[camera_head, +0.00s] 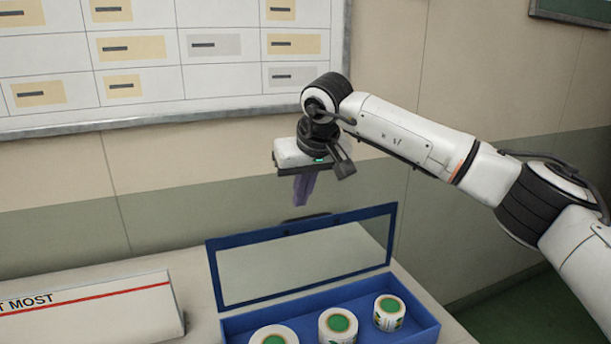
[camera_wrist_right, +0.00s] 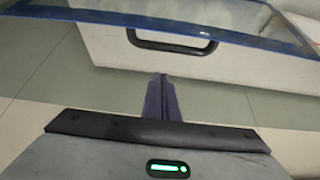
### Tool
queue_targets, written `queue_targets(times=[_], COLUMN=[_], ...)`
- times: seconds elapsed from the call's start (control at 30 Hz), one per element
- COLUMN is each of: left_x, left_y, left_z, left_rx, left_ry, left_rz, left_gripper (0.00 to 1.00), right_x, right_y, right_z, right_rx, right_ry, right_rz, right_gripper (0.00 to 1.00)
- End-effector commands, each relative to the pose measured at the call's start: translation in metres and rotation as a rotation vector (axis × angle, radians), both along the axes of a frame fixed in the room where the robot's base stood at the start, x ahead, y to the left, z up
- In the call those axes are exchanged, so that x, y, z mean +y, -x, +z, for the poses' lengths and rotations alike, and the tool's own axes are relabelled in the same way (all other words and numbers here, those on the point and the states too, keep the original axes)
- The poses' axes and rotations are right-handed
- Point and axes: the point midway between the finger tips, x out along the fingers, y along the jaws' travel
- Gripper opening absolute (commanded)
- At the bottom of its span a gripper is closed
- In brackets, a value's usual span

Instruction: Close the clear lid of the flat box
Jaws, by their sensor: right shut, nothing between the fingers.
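The flat blue box (camera_head: 428,329) stands on the table in the head view, with several rolls inside. Its clear lid (camera_head: 305,262) has a blue frame and stands raised at the back of the box, so the box is open. My right gripper (camera_head: 303,194) is shut and empty, above and behind the raised lid, apart from it, fingers pointing down. In the right wrist view the shut fingers (camera_wrist_right: 160,100) show at the centre, and the lid's clear panel and blue edge (camera_wrist_right: 235,40) cross the top. My left gripper is in neither view.
Rolls with green centres (camera_head: 338,324) sit in the box. A white sign block with a red stripe (camera_head: 95,312) stands left of it. A whiteboard (camera_head: 150,60) hangs on the wall behind. A dark handle (camera_wrist_right: 172,43) shows in the right wrist view.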

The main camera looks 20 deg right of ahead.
Motion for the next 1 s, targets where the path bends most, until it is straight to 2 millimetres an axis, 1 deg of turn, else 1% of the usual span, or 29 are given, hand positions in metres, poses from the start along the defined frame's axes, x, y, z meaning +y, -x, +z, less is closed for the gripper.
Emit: queue_targets(times=[0.03,0.1,0.33,0.5,0.8,0.93,1.0], left_x=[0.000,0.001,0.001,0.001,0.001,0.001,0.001], left_y=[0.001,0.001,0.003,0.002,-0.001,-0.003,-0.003], left_z=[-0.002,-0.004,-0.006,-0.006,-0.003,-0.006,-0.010], left_rx=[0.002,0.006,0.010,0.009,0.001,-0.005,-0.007], left_ry=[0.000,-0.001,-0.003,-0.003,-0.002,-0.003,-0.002], left_rz=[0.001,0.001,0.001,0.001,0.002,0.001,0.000], left_gripper=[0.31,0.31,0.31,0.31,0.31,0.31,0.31], right_x=[0.000,0.000,0.000,0.000,0.000,0.006,0.012], right_y=[0.009,0.017,0.035,0.039,0.038,0.039,0.041], right_z=[0.002,0.001,-0.001,-0.002,-0.002,-0.003,-0.004], right_rx=[-0.005,-0.005,-0.004,-0.004,-0.005,-0.020,-0.038], right_ry=[-0.001,-0.002,-0.002,-0.003,-0.003,-0.003,-0.003], right_rz=[0.004,0.003,0.003,0.001,0.003,0.013,0.023], right_gripper=[0.00,0.00,0.00,0.00,0.00,0.00,0.00])
